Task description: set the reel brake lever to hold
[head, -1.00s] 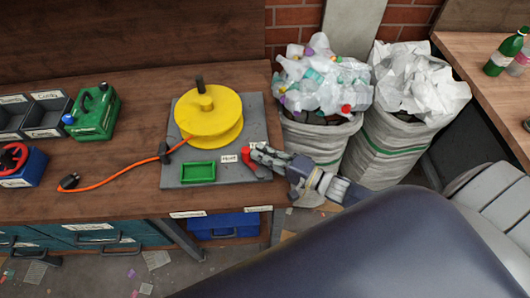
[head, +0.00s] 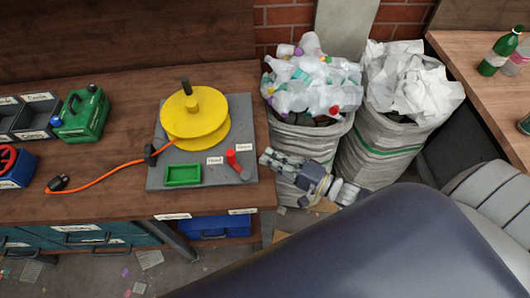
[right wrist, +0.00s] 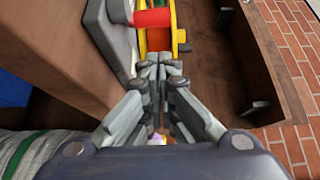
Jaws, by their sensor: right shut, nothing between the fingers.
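The brake lever (head: 231,157) has a red grip and stands on the right front of the grey base plate (head: 220,182). Its grip leans up and left, between a left label (head: 215,160), which seems to read "Hold", and a right label (head: 244,147), too small to read. The red grip also shows at the top of the right wrist view (right wrist: 152,18). The yellow reel (head: 194,112) stands behind the lever. My right gripper (head: 266,158) is shut and empty, right of the lever and apart from it, past the table's right edge. My left gripper is not in view.
A green tray (head: 183,174) sits on the plate, and an orange cable (head: 105,178) runs left from the reel. A green canister (head: 82,115) stands at left. Sacks of bottles (head: 312,145) and paper (head: 385,140) stand close behind my right gripper.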

